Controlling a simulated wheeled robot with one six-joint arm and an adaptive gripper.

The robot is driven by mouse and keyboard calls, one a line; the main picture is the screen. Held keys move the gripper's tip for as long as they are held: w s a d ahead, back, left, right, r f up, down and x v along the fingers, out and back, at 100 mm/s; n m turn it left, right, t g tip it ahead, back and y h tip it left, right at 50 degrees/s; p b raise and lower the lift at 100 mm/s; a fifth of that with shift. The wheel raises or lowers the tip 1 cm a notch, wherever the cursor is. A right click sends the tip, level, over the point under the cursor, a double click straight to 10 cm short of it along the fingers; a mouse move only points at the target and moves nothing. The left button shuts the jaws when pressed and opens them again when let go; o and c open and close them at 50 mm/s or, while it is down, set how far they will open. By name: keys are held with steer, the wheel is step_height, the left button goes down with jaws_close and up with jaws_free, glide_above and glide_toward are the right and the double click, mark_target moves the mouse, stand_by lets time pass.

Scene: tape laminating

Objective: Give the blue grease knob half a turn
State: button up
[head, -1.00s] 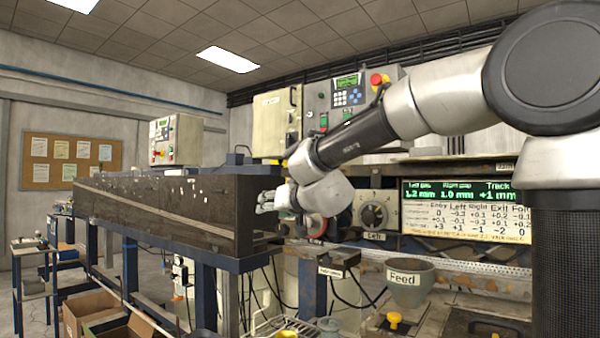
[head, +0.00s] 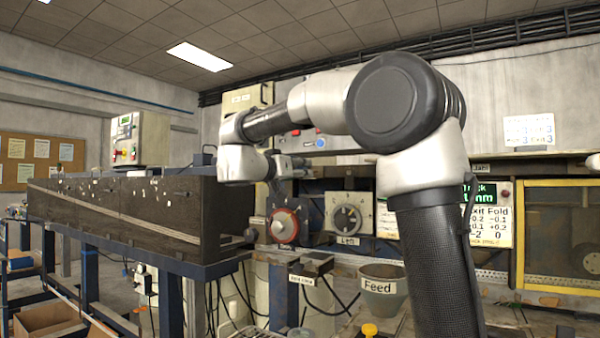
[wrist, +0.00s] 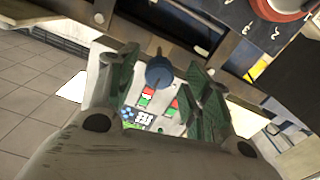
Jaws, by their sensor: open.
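The blue grease knob (wrist: 159,72) shows in the wrist view as a round blue knob with dark pointed ends above and below it. It appears between the green fingers of my gripper (wrist: 158,60), which are spread apart. I cannot tell how deep it sits between them, and I see no clear contact. In the head view my gripper (head: 297,162) is small and partly hidden at the end of my arm, above the red dial.
The red dial (head: 285,226) and grey Left dial (head: 346,219) sit just below my gripper. A long dark housing (head: 120,215) is to the left. The Feed funnel (head: 382,285) stands lower right. A panel with coloured buttons (wrist: 147,98) lies beyond the fingers in the wrist view.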

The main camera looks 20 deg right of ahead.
steer(key=shift+x, duration=1.2)
steer(key=shift+c, duration=0.4)
steer(key=c, duration=1)
steer(key=shift+m, duration=0.4)
